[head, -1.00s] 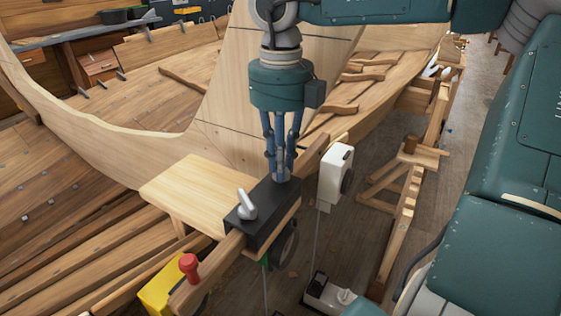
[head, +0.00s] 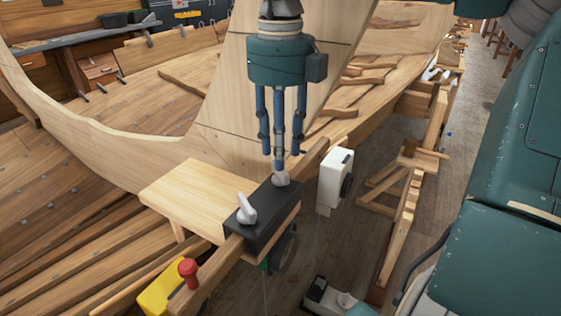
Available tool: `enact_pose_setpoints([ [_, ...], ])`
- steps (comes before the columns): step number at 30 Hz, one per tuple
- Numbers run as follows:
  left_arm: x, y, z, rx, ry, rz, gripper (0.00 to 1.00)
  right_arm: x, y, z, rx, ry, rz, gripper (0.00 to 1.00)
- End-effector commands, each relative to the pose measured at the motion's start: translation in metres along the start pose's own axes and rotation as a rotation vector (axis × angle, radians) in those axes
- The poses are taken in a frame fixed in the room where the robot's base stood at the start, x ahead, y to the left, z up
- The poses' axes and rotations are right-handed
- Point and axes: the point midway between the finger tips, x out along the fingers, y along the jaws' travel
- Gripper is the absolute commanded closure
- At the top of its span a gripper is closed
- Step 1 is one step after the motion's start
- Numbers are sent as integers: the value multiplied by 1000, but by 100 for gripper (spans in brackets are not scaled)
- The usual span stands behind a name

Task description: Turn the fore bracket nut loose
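A black bracket block (head: 262,223) sits across a wooden rail beside the hull. It carries two pale nuts on top. The far nut (head: 281,180) is a small rounded knob at the block's far end. The near nut (head: 246,210) has a raised, tilted lever-like wing. My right gripper (head: 280,156) points straight down over the far nut, with its blue fingers spread apart. Its fingertips are at or just above that nut; whether one still touches it I cannot tell. Nothing is held between them. My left gripper is not in view.
A pale wooden board (head: 190,190) lies left of the block. A white box (head: 334,180) hangs close on the right. A red knob (head: 188,269) and a yellow box (head: 160,290) are at the near end of the rail. A wooden trestle (head: 408,210) stands farther right.

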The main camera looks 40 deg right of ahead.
Motion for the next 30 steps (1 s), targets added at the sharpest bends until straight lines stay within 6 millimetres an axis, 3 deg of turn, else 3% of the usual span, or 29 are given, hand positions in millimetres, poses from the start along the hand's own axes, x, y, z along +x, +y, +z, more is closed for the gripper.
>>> enact_pose_setpoints([
  [6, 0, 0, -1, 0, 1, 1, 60, -47, 0, 1, 1, -4, 0, 65],
  [12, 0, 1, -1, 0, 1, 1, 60, -70, 0, 0, -1, -2, 1, 65],
  [30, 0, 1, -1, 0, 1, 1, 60, -75, 0, 0, -1, 0, 1, 65],
])
